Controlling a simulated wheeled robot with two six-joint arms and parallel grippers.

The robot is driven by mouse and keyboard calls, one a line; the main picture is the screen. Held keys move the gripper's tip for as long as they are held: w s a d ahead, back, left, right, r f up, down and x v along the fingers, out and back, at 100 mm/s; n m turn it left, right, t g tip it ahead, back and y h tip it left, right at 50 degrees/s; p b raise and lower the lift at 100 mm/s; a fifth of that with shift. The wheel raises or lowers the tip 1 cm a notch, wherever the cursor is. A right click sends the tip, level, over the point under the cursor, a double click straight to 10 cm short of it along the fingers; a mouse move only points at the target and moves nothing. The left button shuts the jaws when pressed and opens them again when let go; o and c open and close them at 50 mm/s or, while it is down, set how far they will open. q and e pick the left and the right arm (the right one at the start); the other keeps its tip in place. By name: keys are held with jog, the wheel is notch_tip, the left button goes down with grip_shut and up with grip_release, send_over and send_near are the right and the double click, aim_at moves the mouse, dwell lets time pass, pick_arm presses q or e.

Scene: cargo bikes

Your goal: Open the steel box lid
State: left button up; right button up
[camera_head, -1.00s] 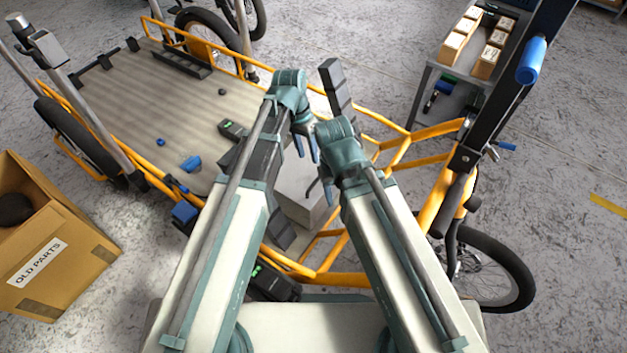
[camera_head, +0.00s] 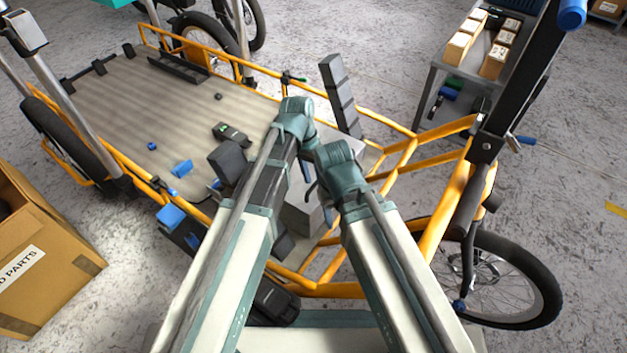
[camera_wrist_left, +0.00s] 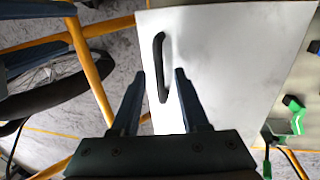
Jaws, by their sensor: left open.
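The steel box (camera_head: 303,220) sits inside the orange bike frame, partly hidden below my two arms in the head view. In the left wrist view its pale flat lid (camera_wrist_left: 225,60) fills the middle and right, with a black bar handle (camera_wrist_left: 162,68) near its left edge. The lid looks shut. My left gripper (camera_wrist_left: 160,75) is open and empty, its two dark fingers pointing at the lid, with the lower part of the handle showing between the fingertips. I cannot tell how far above the lid they are.
The orange cargo bike's ribbed deck (camera_head: 150,100) holds small blue and black parts. Dark stacked blocks (camera_head: 340,95) stand behind my arms. A cardboard box (camera_head: 45,265) stands at left, a grey trolley (camera_head: 435,75) with cartons at upper right. Orange tubes surround the steel box.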

pick_arm(q)
grip_shut()
dwell(1.4)
